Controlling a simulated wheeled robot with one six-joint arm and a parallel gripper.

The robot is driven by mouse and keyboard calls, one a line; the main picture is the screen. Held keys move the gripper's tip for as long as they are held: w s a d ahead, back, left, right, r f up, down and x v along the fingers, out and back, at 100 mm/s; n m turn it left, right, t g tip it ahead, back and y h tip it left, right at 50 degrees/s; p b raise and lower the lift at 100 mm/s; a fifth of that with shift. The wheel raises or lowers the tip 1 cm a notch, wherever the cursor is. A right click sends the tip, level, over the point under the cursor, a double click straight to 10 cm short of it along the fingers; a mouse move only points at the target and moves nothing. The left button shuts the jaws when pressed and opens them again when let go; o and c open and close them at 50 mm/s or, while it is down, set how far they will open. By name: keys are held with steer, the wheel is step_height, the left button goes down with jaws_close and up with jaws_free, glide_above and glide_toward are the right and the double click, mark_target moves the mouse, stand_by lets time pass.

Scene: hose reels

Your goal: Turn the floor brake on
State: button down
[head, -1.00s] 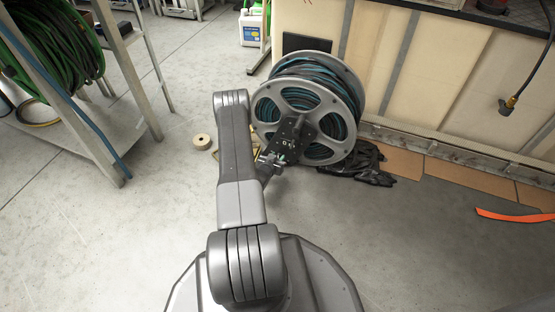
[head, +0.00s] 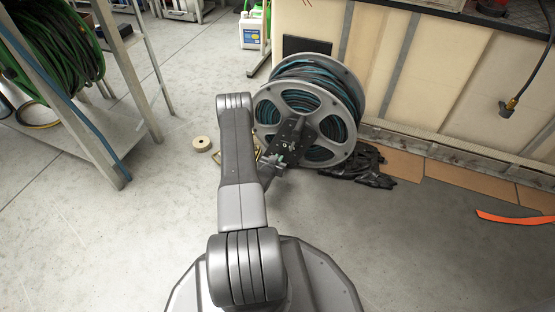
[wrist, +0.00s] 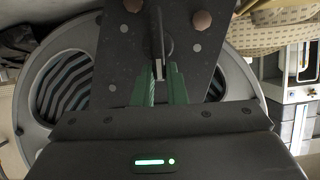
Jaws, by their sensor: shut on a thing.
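The floor reel (head: 350,112) stands on the concrete, with grey spoked flanges and dark and teal hose wound on it. A black plate (head: 297,130) is on its near face; it fills the upper middle of the wrist view (wrist: 120,55). The brake lever (wrist: 158,68), a thin metal piece, stands out from this plate. My gripper (wrist: 161,82) has green fingers shut on the lever from both sides. In the head view my gripper (head: 277,161) is at the lower part of the plate, partly hidden by my wrist. The lever's far end is hard to make out.
A metal shelf (head: 118,110) with a green hose coil (head: 55,45) stands at the left. A tape roll (head: 202,144) lies on the floor left of the reel. Black plastic (head: 365,170) lies crumpled at its right. Floor to the right is mostly clear.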

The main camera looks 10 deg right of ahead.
steer(key=m+t+y, duration=0.1)
steer(key=s+d+m+y, duration=0.1)
steer(key=m, duration=0.1)
steer(key=shift+d+f+m+t, duration=0.25)
steer(key=shift+f+m+t, duration=0.05)
steer(key=shift+f+t, duration=0.1)
steer(key=m, duration=0.1)
steer(key=m+t, duration=0.1)
steer(key=d+f+m+y, duration=0.1)
steer(key=shift+s+t, duration=0.3)
steer(key=shift+s, duration=0.05)
steer(key=m, duration=0.1)
steer(key=f+m+t, duration=0.1)
steer(key=m, duration=0.1)
steer(key=shift+s+d+y, duration=0.15)
steer(key=shift+y, duration=0.15)
steer(key=shift+d+f+m+t, duration=0.1)
steer(key=shift+f+m+t, duration=0.25)
steer(key=shift+m, duration=0.5)
steer(key=shift+f+m+t, duration=0.15)
steer(key=shift+m+t, duration=0.4)
steer(key=shift+m, duration=0.3)
steer(key=c, duration=1.5)
jaws_free()
steer(key=shift+o, duration=0.2)
